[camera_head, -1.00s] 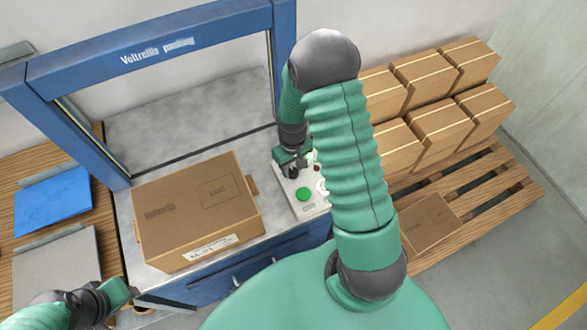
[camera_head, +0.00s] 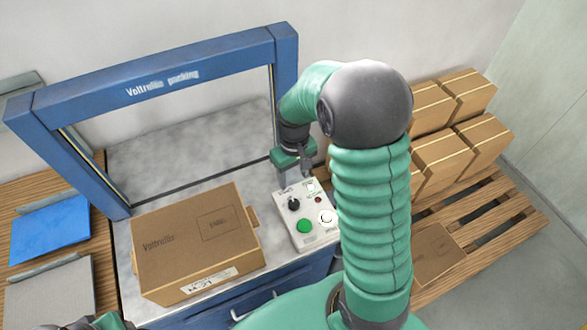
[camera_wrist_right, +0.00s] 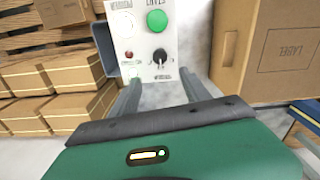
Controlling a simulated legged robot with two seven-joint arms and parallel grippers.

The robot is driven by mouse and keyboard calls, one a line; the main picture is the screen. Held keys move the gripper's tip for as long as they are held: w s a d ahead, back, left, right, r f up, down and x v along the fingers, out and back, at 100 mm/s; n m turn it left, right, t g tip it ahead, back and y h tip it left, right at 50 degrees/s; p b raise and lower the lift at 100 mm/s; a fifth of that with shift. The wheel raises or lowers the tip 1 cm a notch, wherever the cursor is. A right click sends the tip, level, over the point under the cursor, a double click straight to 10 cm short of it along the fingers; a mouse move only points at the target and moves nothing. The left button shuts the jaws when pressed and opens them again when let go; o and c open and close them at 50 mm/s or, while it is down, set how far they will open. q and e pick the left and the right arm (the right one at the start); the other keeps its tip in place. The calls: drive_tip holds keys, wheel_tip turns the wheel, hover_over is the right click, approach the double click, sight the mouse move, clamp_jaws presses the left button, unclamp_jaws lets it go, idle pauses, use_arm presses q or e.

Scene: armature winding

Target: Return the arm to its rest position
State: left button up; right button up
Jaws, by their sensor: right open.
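My right arm reaches over the bench, and its gripper (camera_head: 296,174) hangs above the back edge of the white control box (camera_head: 312,238). In the right wrist view this gripper (camera_wrist_right: 161,92) is open, with nothing between its fingers. The box's black knob (camera_wrist_right: 161,57) shows just beyond the fingertips, apart from them as far as I can see. The knob (camera_head: 293,204) and the green button (camera_head: 304,226) are uncovered in the head view. My left gripper (camera_head: 108,322) barely shows at the bottom left edge, and its fingers cannot be made out.
Several cartons (camera_head: 445,160) stand on a wooden pallet (camera_head: 490,210) at right. A blue sheet (camera_head: 50,230) lies at far left.

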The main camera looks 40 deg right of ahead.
wheel_tip(320, 180, up, 3)
drive_tip(key=shift+w+r, duration=0.1)
drive_tip(key=shift+r, duration=0.05)
idle(0.3)
drive_tip(key=s+a+f+n+t, duration=0.1)
drive_tip(key=s+a, duration=0.1)
drive_tip(key=a, duration=0.5)
drive_tip(key=s+a+f+n+t, duration=0.1)
drive_tip(key=s+a, duration=0.2)
drive_tip(key=a, duration=0.4)
drive_tip(key=shift+s+t, duration=0.3)
drive_tip(key=shift+s+a, duration=0.1)
drive_tip(key=shift+a, duration=0.15)
drive_tip(key=shift+a, duration=0.15)
